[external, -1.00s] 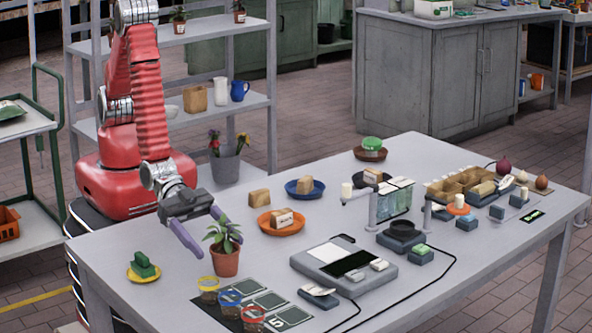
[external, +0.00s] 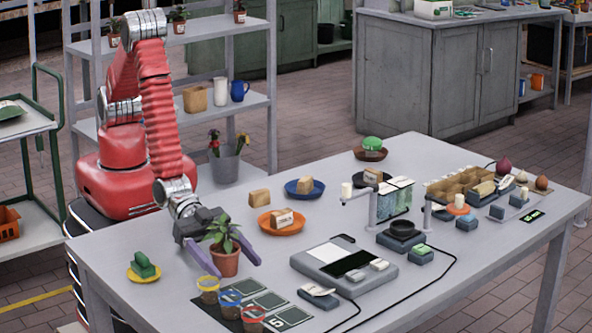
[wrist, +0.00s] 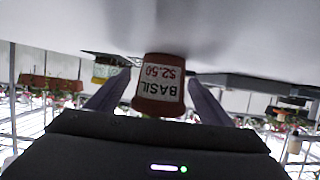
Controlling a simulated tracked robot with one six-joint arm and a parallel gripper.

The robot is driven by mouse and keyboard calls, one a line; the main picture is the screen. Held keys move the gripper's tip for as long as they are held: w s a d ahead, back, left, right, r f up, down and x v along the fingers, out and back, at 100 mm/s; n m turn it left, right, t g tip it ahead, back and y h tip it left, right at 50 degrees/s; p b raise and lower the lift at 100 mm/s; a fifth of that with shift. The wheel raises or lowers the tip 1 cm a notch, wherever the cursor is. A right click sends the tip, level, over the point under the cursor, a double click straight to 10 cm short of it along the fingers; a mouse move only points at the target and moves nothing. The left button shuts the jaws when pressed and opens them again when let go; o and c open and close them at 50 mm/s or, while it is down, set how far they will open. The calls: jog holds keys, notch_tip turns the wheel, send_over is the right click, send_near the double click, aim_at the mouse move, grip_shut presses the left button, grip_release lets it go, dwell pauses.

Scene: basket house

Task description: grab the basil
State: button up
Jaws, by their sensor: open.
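The basil is a green leafy plant in a terracotta pot (external: 226,263) standing upright on the grey table. In the wrist view its pot (wrist: 159,88) appears upside down, with a white label reading "BASIL $2.50". My gripper (external: 233,268) is open, with one purple finger on each side of the pot. In the wrist view the gripper (wrist: 160,95) also shows its fingers either side of the pot, with small gaps visible. The leaves are out of sight in the wrist view.
Ringed jars (external: 230,302) on a numbered dark mat (external: 290,315) stand just in front of the pot. A yellow plate (external: 144,274) with a green item lies left. An orange plate (external: 281,221) lies behind right, and a grey device (external: 343,262) right.

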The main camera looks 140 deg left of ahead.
jog(key=shift+x, duration=0.85)
jog(key=shift+c, duration=0.3)
jog(key=shift+r, duration=0.1)
jog(key=c, duration=1.1)
jog(key=shift+c, duration=0.2)
notch_tip(320, 180, up, 10)
